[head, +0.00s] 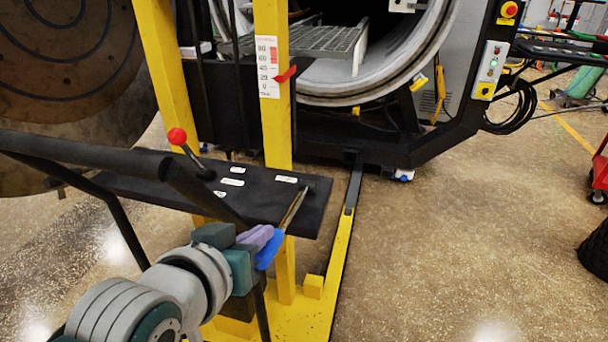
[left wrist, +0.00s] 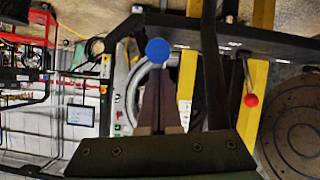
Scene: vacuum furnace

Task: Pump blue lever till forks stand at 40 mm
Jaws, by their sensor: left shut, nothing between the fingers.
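The blue lever (head: 270,249) has a metal shaft rising to the black deck of a yellow lift, and its blue end shows as a round knob in the left wrist view (left wrist: 158,50). My left gripper (head: 264,236) is shut and empty, its fingertips right at the blue end; whether they touch cannot be told. A white height scale (head: 267,67) is on the yellow mast. Its red pointer (head: 286,75) stands at about the 20 mark. I cannot make out the forks clearly. My right gripper is not in view.
A red-knobbed lever (head: 177,137) stands on the black deck (head: 260,200) at left. A black handle bar (head: 90,150) crosses in front of the deck. The open furnace (head: 420,55) is behind the mast.

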